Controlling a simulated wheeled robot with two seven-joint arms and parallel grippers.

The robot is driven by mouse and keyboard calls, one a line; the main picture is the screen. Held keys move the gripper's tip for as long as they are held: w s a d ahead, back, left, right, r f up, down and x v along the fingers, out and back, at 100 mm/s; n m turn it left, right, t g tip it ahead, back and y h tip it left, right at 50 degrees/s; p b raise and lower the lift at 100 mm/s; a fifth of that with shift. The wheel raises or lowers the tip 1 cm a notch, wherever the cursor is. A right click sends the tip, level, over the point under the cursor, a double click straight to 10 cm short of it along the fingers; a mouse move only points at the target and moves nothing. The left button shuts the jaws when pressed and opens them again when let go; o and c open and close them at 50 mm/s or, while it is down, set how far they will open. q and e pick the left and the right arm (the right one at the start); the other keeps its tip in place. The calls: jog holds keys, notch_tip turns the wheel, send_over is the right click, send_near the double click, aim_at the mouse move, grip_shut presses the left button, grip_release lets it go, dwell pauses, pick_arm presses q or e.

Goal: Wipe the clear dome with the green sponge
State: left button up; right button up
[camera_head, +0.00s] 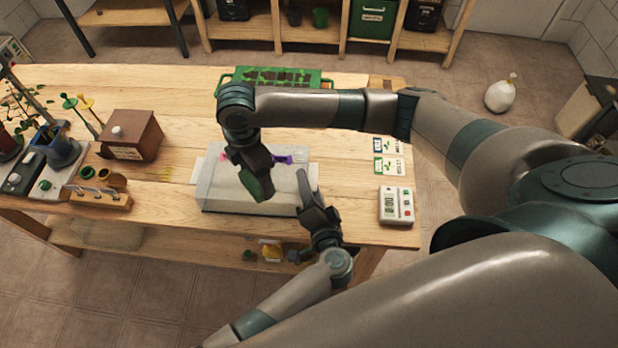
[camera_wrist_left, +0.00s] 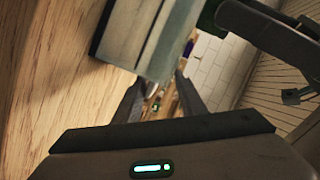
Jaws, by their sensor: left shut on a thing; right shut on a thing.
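The clear dome (camera_head: 214,182) is a see-through, box-shaped cover lying on the wooden table near its front edge. It also fills the upper middle of the left wrist view (camera_wrist_left: 150,38). My right gripper (camera_head: 256,168) is shut on the green sponge (camera_head: 258,186) and holds it low over the dome's middle; whether the sponge touches the dome I cannot tell. My left gripper (camera_head: 307,192) is at the dome's right end, shut on its edge. Its fingers (camera_wrist_left: 160,95) reach to the dome in the left wrist view. Part of the dome is hidden behind my right gripper.
A green seedling tray (camera_head: 312,76) lies behind the dome. A brown box (camera_head: 132,136) and a rack of tools stand left. Seed packets (camera_head: 388,166) and a timer (camera_head: 396,206) lie right. A purple item (camera_head: 290,158) shows by the dome's back. Clear wood lies between box and tray.

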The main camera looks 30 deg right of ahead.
jog(key=shift+s+d+f, duration=0.15)
jog(key=shift+s+d, duration=0.4)
jog(key=shift+d, duration=0.3)
jog(key=shift+s+d+f, duration=0.1)
jog(key=shift+s+d, duration=0.4)
jog(key=shift+d, duration=0.3)
jog(key=shift+w+a+r, duration=0.1)
jog(key=shift+w+a, duration=0.45)
jog(key=shift+a, duration=0.3)
jog(key=shift+w+a, duration=0.5)
jog(key=shift+a, duration=0.35)
jog(key=shift+c, duration=0.4)
jog(key=shift+w+a, duration=0.5)
jog(key=shift+a, duration=0.3)
jog(key=shift+w+a, duration=0.5)
jog(key=shift+a, duration=0.25)
jog(key=shift+w+a, duration=0.55)
jog(key=shift+a, duration=0.3)
jog(key=shift+w+a, duration=0.5)
jog(key=shift+a, duration=0.3)
